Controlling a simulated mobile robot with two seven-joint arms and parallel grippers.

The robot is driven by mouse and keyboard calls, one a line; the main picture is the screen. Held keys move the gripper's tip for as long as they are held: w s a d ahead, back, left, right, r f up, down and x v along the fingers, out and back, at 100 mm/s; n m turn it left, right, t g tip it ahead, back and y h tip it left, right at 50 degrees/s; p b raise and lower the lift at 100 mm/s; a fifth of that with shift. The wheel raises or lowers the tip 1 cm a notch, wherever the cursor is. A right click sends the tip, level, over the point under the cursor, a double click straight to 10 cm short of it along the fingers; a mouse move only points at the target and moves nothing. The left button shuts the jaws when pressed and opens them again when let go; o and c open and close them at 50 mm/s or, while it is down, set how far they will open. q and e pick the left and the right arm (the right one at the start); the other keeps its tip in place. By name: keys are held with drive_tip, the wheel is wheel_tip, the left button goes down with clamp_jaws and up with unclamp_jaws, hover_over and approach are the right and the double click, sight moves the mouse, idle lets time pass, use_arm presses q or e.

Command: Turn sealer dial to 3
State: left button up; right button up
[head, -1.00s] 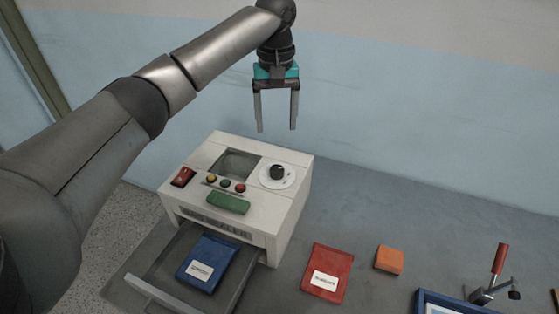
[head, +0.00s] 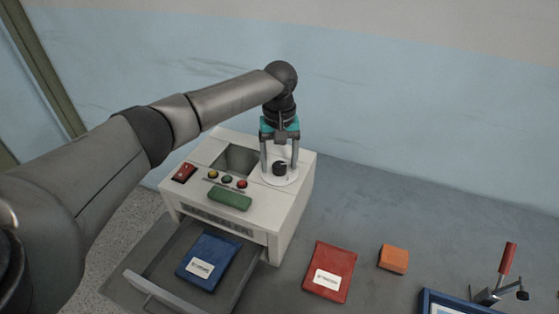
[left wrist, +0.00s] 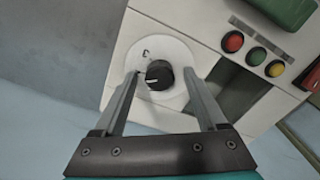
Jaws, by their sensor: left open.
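The sealer (head: 240,219) is a white box machine on the grey table. Its black dial (head: 279,168) sits on a round white plate on the top right of the machine. In the left wrist view the dial (left wrist: 159,75) shows a pale pointer line, and a mark on the plate is too small to read for sure. My left gripper (head: 279,167) is open, pointing down over the dial, with one finger on each side of it. In the left wrist view the fingers (left wrist: 163,78) stand apart from the knob. My right gripper does not show.
The sealer's drawer (head: 148,287) is pulled out at the front with a blue packet (head: 212,250) in it. A red packet (head: 338,261), an orange block (head: 393,259) and a blue-framed tray with a red-handled clamp (head: 507,259) lie to the right. Coloured buttons (head: 227,180) and a red switch (head: 184,173) are beside the dial.

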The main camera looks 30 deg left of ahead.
use_arm(q)
clamp_jaws()
idle(0.5)
drive_tip(key=shift+r, duration=0.1)
